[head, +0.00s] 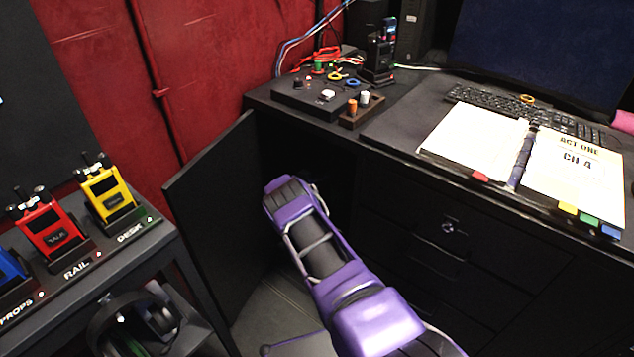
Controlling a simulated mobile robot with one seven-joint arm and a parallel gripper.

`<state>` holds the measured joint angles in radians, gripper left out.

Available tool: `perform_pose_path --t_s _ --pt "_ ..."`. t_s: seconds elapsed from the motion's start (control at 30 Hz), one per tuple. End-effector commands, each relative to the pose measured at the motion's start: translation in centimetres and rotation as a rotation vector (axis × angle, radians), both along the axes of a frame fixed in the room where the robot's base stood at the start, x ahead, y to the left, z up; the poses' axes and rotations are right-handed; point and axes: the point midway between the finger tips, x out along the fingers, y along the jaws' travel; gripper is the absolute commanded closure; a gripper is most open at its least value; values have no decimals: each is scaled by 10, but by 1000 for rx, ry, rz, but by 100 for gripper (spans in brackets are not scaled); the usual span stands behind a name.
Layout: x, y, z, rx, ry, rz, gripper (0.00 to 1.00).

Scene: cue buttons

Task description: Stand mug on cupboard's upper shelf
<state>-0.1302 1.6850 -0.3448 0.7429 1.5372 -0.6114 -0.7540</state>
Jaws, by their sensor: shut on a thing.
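The cupboard is the open black compartment at the left end of the desk, and its door (215,220) stands swung out to the left. My purple arm reaches from the bottom right up to the cupboard's opening and covers much of it. The far end of my arm is at the dark opening, and my gripper's fingers are hidden behind it. I see no mug in this view. The upper shelf cannot be made out in the dark interior.
The desk top (400,130) holds a button box (318,95), an open binder (470,140) and a keyboard (500,112). Drawers (450,240) are right of my arm. At left, a rack shelf (110,255) carries red (45,225) and yellow (105,190) radios. Headphones (130,320) hang below.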

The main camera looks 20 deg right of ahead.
Motion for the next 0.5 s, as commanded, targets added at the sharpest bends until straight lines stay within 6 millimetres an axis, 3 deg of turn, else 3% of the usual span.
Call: perform_pose_path --t_s 0.03,0.13,0.5 --pt "0 -1 -12 -1 0 0 83" --pt "0 -1 -21 -1 -1 0 83" --pt "0 0 -24 -1 -1 0 83"
